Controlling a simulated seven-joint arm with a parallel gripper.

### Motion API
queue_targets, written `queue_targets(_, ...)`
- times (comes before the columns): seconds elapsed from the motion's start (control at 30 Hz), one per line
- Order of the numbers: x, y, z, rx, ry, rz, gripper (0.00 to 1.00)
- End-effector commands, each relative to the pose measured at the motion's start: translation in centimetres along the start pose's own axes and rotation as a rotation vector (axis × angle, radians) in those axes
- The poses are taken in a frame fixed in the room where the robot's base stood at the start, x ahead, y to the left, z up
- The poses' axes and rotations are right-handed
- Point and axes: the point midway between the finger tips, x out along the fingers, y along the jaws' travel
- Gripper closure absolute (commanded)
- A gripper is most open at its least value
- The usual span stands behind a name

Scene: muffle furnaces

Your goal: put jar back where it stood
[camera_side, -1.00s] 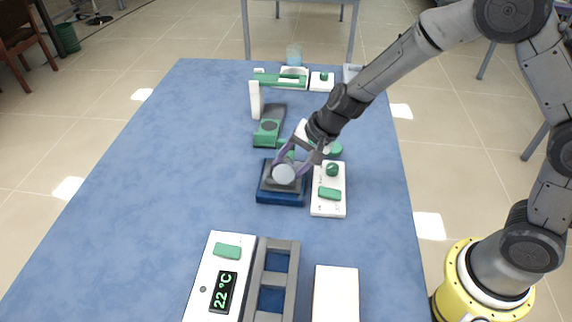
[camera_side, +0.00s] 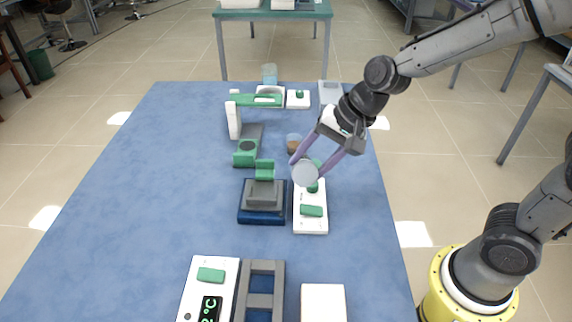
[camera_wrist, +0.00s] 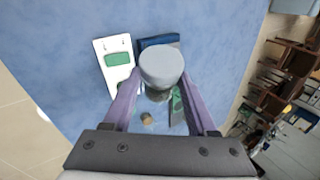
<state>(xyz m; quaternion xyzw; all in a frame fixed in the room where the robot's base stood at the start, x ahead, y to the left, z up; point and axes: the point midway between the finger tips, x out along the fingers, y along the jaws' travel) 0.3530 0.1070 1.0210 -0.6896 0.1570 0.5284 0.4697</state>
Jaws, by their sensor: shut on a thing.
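My gripper (camera_side: 308,166) is shut on a jar (camera_side: 305,174), seen as a pale grey, round-topped thing between its two purple fingers. In the side view the jar is in front of the far part of a white control box (camera_side: 311,224), and it appears held above the table. In the wrist view my gripper (camera_wrist: 160,88) holds the jar (camera_wrist: 161,64), whose pale round lid faces the camera and hides most of its body. A blue-based device (camera_side: 262,216) with a grey top and green part is left of the control box, with nothing held over it.
A small brown-topped item (camera_side: 293,142) stands behind the control box. A grey and green device (camera_side: 246,158) with a white post is left of it. A display box (camera_side: 205,272), grey frame (camera_side: 262,268) and white block (camera_side: 323,304) are in front. The blue table (camera_side: 130,200) is clear on the left.

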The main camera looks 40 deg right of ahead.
Motion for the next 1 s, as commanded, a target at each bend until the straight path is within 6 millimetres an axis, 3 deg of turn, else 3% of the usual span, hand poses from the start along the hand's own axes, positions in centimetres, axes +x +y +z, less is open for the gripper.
queue_targets(0.2,-2.5,1.8,0.9,0.001,0.002,-0.003,1.0)
queue_targets(0.53,-3.4,2.9,1.9,0.07,-0.126,0.035,1.0)
queue_targets(0.77,-4.2,-2.1,3.5,0.189,-0.306,0.087,1.0)
queue_targets(1.0,-2.1,-7.6,0.3,0.349,-0.436,0.112,1.0)
